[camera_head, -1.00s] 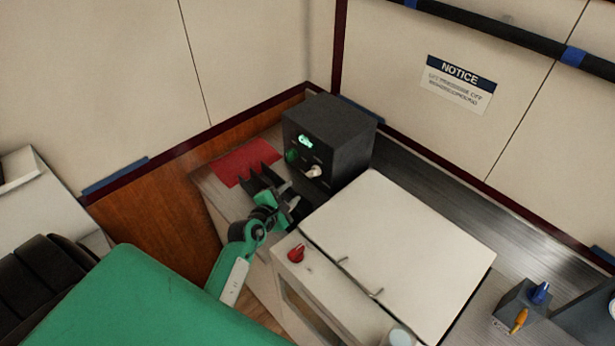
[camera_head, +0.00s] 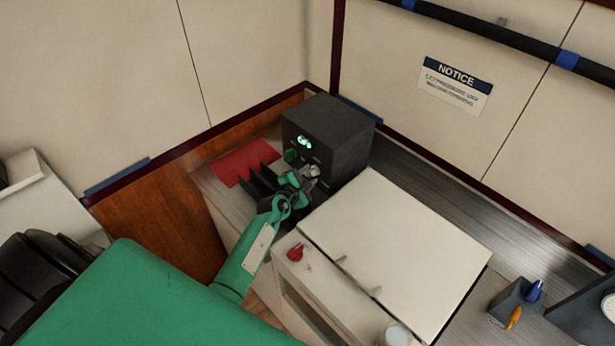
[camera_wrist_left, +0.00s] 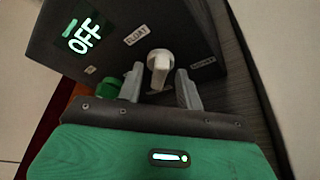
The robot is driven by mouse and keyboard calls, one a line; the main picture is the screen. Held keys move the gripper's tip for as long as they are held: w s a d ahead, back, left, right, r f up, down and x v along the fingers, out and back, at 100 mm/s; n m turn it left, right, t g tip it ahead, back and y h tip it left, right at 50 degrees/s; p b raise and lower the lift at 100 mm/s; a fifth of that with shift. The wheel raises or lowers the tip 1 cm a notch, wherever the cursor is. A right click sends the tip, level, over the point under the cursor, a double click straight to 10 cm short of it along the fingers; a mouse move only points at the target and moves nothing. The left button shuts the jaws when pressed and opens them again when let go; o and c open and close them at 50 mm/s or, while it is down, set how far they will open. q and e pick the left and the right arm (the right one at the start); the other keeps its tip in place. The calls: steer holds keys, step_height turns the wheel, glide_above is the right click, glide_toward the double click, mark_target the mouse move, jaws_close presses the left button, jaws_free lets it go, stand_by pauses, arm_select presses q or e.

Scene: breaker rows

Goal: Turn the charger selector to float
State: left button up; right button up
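The charger (camera_head: 340,130) is a dark box at the back of the bench with a lit green display. In the left wrist view the charger (camera_wrist_left: 205,22) shows a display (camera_wrist_left: 84,36) reading OFF. Its white selector knob (camera_wrist_left: 160,62) stands roughly upright, with a FLOAT label (camera_wrist_left: 136,36) up and left of it and a blurred label to its right. My left gripper (camera_head: 308,173) is at the charger's front. Its grey fingers (camera_wrist_left: 160,82) are apart, one on each side of the knob, with visible gaps. My right gripper is out of view.
A green knob (camera_wrist_left: 106,89) sits left of the selector, close to the left finger. A pale lidded cabinet (camera_head: 395,250) with a red knob (camera_head: 297,252) stands right of my arm. A red mat (camera_head: 246,162) lies left of the charger.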

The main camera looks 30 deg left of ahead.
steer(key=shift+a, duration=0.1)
arm_select(q)
steer(key=shift+c, duration=0.7)
jaws_close()
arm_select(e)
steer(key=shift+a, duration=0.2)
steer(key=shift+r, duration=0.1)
